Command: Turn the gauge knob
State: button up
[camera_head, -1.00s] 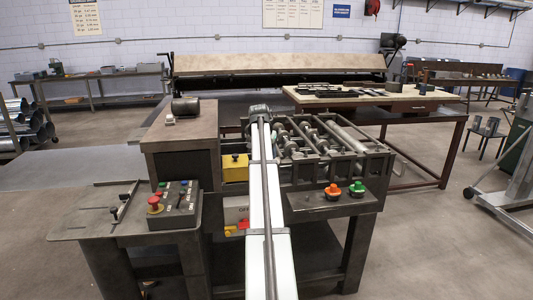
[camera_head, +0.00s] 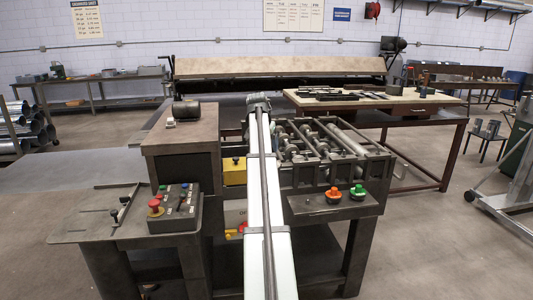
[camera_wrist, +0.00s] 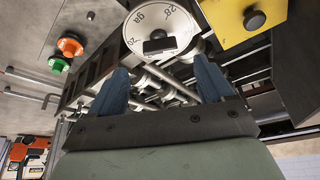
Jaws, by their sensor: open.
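The gauge dial (camera_wrist: 175,22) is a round white disc marked "28 ga" and "20", at the top middle of the wrist view. The gauge knob (camera_wrist: 160,45) is a dark bar across its middle. My gripper (camera_wrist: 162,65) has two blue fingers, open with a wide gap and nothing between them. In the picture the fingertips lie just below the knob, one to each side. I cannot tell how far they are from it in depth. In the head view my arm covers the dial, and the fingers cannot be made out.
A yellow plate (camera_wrist: 242,18) with a dark knob is right of the dial. Orange (camera_head: 333,195) and green (camera_head: 357,191) knobs sit on the machine's front shelf. Machine rollers (camera_head: 312,140) lie behind. A control box (camera_head: 175,208) with a red button stands left.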

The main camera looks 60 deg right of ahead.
jog(key=v, duration=0.7)
jog(key=shift+r, duration=0.2)
jog(key=shift+a, duration=0.1)
